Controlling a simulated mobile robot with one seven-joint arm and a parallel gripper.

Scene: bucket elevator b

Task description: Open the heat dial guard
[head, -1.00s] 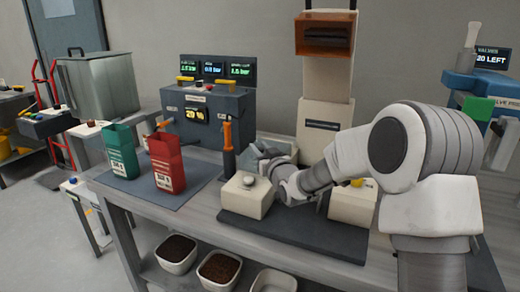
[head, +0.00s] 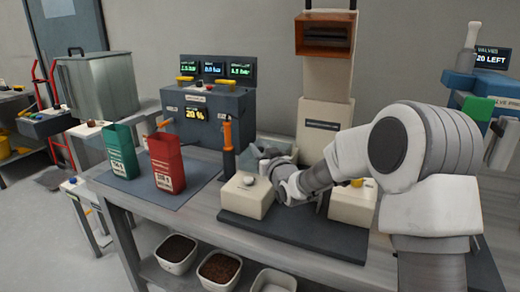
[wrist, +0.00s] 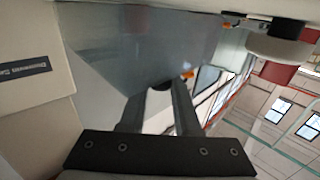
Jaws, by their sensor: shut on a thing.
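My gripper (head: 267,160) is over the bench behind a cream box (head: 246,197) with a round pale knob (head: 249,180) on top. In the wrist view its fingertips (wrist: 159,88) are shut on a small part at the edge of a smooth grey-blue panel (wrist: 135,45), which looks like the heat dial guard. A pale, see-through-looking piece (head: 283,148) shows behind the gripper in the head view. I cannot tell how far the guard is open. The heat dial itself cannot be made out with certainty.
A green bag (head: 121,152) and a red bag (head: 166,163) stand on a mat at left. A grey console (head: 207,118) with screens stands behind, with an orange-handled lever (head: 228,145) beside it. A cream tower (head: 324,120) rises behind the gripper. A second cream box (head: 352,205) stands at right.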

